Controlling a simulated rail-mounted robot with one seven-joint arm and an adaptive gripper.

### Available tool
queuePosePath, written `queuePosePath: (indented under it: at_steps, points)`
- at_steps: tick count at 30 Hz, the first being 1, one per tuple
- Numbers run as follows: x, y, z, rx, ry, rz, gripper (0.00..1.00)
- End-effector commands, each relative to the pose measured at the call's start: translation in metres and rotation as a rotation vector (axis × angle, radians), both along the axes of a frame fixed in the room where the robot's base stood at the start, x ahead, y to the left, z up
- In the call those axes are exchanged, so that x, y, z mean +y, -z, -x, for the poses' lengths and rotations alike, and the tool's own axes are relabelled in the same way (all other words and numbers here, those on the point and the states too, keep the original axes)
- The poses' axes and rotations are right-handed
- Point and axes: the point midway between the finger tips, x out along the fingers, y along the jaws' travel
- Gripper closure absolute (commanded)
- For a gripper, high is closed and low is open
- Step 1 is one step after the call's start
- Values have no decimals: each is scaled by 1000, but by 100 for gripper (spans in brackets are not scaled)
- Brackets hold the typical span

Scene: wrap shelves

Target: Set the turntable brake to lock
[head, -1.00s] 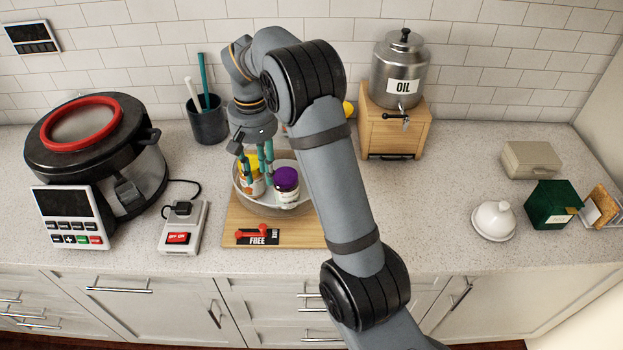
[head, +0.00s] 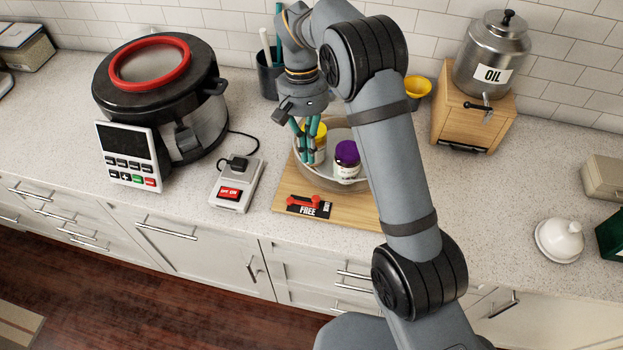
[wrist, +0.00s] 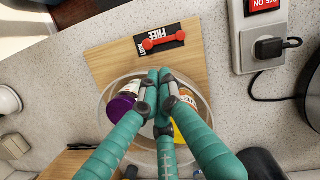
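The brake is a red lever (head: 303,201) on a black plate marked FREE (head: 308,210), at the front of a wooden board (head: 350,209). My gripper (head: 309,152) points down over the turntable beside the jars. In the wrist view its teal fingertips (wrist: 163,76) are together, with nothing seen between them, apart from the lever.
A switch box (head: 237,185) with a plugged cord stands left of the board, by a large pot (head: 160,95) with a keypad. An oil dispenser (head: 490,65) on a wooden stand is at the back right. The counter right of the board is clear up to a white domed dish (head: 559,241).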

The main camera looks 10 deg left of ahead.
Motion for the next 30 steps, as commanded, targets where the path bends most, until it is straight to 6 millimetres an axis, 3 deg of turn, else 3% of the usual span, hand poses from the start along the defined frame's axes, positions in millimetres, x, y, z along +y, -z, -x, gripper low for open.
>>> queuePosePath:
  at_steps: [15, 21, 30]
  points:
    - [-9, 77, 17, 2, 0, 2, 100]
    - [-9, 88, 18, 0, 1, 0, 100]
    - [-10, 89, 18, -1, 1, 0, 100]
